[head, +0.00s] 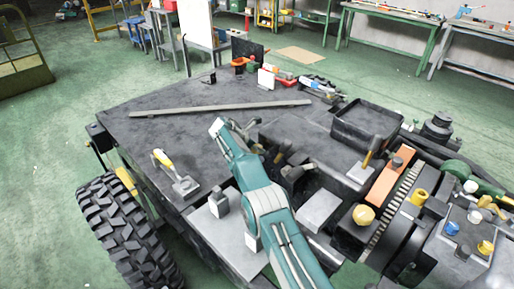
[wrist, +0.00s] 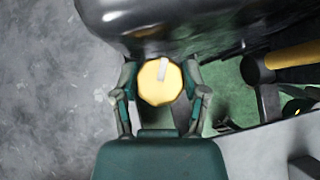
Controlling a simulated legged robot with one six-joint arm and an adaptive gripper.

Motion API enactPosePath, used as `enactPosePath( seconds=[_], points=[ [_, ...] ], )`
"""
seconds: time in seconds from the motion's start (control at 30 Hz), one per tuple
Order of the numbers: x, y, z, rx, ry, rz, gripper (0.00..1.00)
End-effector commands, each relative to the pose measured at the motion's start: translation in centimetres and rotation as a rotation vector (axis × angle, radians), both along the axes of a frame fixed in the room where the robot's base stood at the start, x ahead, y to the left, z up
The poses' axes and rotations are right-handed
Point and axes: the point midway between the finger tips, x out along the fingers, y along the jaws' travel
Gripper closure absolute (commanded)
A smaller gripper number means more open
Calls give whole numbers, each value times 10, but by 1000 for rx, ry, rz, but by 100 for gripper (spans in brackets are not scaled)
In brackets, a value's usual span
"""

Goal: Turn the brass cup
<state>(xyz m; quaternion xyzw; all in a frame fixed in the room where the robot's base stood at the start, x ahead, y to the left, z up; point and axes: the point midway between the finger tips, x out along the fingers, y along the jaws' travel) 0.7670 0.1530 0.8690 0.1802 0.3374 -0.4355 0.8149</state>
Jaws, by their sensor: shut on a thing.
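The brass cup (wrist: 152,91), a yellow many-sided piece with a pale mark on its face, sits between the fingers in the wrist view. My gripper (wrist: 161,76) is shut on it, one finger against its left side and one against its right. In the head view I cannot make out the held cup or the fingertips; my own teal arm reaches over the chassis and covers part of that area.
A large dark rounded body (wrist: 190,22) lies just beyond the cup, close to the fingers. A yellow-handled tool (wrist: 292,54) is at the right. In the head view, a black tray (head: 343,137) and a long bar (head: 220,107) lie on the chassis deck (head: 150,135).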

Motion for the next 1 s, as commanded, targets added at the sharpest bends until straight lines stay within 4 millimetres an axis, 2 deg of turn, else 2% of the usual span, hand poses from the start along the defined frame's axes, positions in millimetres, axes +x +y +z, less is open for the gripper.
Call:
enactPosePath(
  seconds=[0.33, 0.37, 0.4, 0.43, 0.83, 1.0],
  points=[
    [-1, 3, -4, 5, 4, 5, 90],
    [-1, 4, -4, 5, 4, 5, 29],
    [-1, 3, -4, 5, 4, 5, 11],
    [-1, 3, -4, 4, 3, 5, 8],
    [0, 1, 1, 2, 0, 1, 8],
    [-6, 12, 13, 2, -2, 3, 8]
  ],
)
